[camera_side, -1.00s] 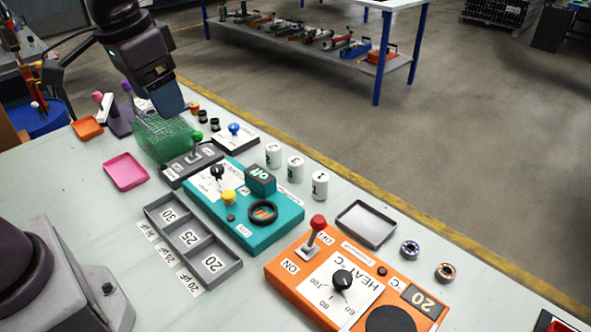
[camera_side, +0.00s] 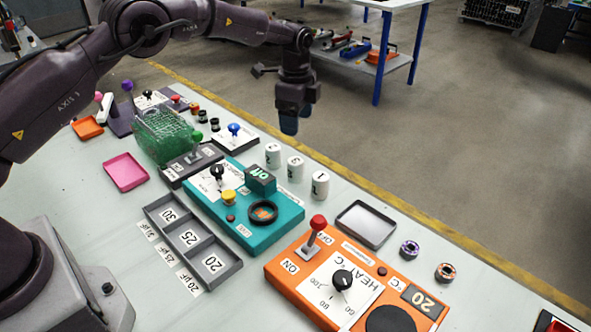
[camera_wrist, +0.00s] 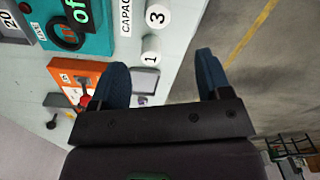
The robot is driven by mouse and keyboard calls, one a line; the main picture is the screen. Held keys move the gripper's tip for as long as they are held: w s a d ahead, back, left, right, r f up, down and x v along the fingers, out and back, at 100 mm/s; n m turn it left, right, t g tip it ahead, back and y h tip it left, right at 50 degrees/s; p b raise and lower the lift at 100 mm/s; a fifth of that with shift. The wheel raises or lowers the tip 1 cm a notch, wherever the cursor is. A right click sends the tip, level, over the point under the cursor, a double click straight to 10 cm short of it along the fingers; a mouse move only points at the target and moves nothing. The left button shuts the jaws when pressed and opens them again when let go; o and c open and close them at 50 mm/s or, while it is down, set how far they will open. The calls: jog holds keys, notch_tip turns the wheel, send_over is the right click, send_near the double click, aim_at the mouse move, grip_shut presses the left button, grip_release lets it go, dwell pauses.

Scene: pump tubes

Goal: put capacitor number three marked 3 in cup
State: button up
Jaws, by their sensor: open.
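Three white cylindrical capacitors stand in a row behind the teal device. The wrist view shows the one marked 3 (camera_wrist: 157,16) and the one marked 1 (camera_wrist: 151,50). By their order, number 3 is the middle one (camera_side: 295,168) in the side view, between number 1 (camera_side: 320,185) and a farther one (camera_side: 273,155) whose mark is too small to read. My gripper (camera_side: 289,130) is raised near the far table edge, apart from the capacitors. Its blue fingers are open and empty in the wrist view (camera_wrist: 162,75). I cannot tell which thing is the cup.
The teal device (camera_side: 270,225) and orange heater box (camera_side: 300,275) stand in front. A grey three-part tray (camera_side: 232,268) is at left, a metal tray (camera_side: 366,224) at right. A green wire basket (camera_side: 163,138), pink tray (camera_side: 125,172) and small black pots (camera_side: 201,116) are farther back.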

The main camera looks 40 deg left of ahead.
aim_at(296, 161)
jog(key=shift+m, duration=0.6)
notch_tip(296, 161, down, 13)
jog(key=shift+f, duration=0.1)
jog(key=c, duration=1)
jog(key=shift+c, duration=0.2)
